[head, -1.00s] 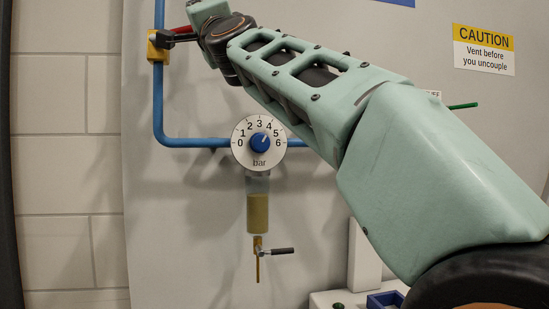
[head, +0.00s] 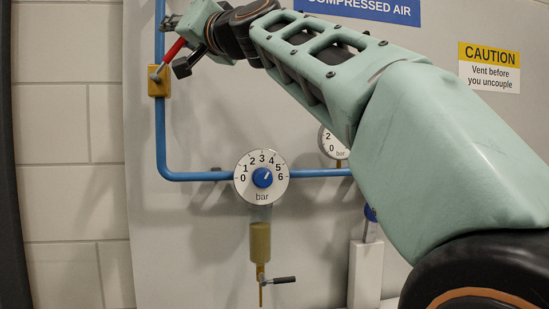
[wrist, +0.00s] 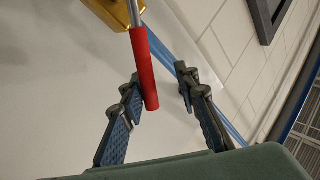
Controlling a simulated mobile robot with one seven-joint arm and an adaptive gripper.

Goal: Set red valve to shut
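The red valve is a red-sleeved lever (head: 174,49) on a yellow body (head: 159,82) on the vertical blue pipe at the upper left of the head view. The lever slants up and right from the body, neither along nor square to the pipe. My gripper (head: 176,46) is around its outer end, with one finger above and one below. In the wrist view the red lever (wrist: 143,70) reaches between the spread fingers of my gripper (wrist: 160,75). It lies close to the left finger, with a clear gap to the right one; contact is unclear. The yellow body (wrist: 107,12) shows at the top edge.
A blue-knobbed bar dial (head: 262,177) sits on the horizontal blue pipe (head: 195,176). Below hang a filter bowl (head: 260,242) and a small black-handled drain tap (head: 283,280). A second gauge (head: 332,146) is partly behind my arm. The wall left of the valve is clear.

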